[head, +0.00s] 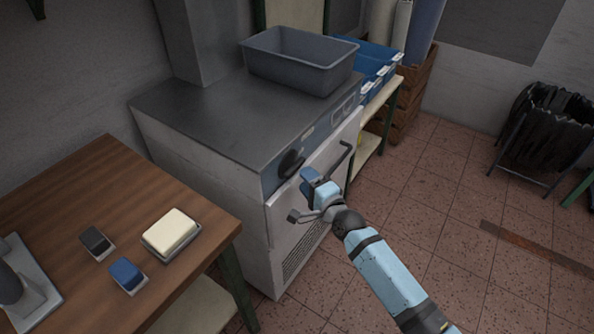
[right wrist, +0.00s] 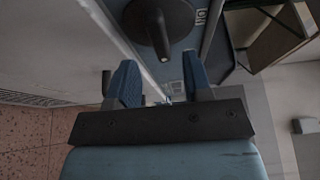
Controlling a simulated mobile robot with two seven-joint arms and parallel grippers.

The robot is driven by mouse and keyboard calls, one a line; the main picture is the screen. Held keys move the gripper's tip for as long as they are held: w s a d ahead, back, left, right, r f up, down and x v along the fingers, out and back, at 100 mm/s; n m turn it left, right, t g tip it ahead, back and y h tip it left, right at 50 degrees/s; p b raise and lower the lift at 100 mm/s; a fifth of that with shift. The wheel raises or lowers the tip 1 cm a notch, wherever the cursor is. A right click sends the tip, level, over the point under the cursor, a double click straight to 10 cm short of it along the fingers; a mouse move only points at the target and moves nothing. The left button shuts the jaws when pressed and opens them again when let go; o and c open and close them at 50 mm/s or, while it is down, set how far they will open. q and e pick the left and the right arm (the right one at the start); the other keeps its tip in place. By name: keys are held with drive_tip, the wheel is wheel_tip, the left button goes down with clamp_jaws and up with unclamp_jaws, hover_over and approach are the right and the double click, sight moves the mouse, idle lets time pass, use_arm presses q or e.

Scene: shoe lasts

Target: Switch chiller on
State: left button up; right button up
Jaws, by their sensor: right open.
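The chiller (head: 220,170) is a low pale cabinet with a dark metal top and a white front door. A dark round knob (head: 290,163) sits on the blue control strip near its front left corner. The knob also shows at the top of the right wrist view (right wrist: 160,22), with its bar pointing toward the gripper. My right gripper (head: 309,183) is open in front of the strip, just right of and below the knob. Its two blue fingers (right wrist: 160,80) are apart, with the knob beyond their tips and nothing seen between them. My left gripper is not in view.
A dark door handle (head: 346,156) sticks out from the chiller front, partly behind my gripper. A grey tub (head: 300,62) stands on the chiller top. A wooden table (head: 60,190) with a pale block and small brushes is at left.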

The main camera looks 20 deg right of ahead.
sight(295, 168)
drive_tip(key=x, duration=0.5)
clamp_jaws()
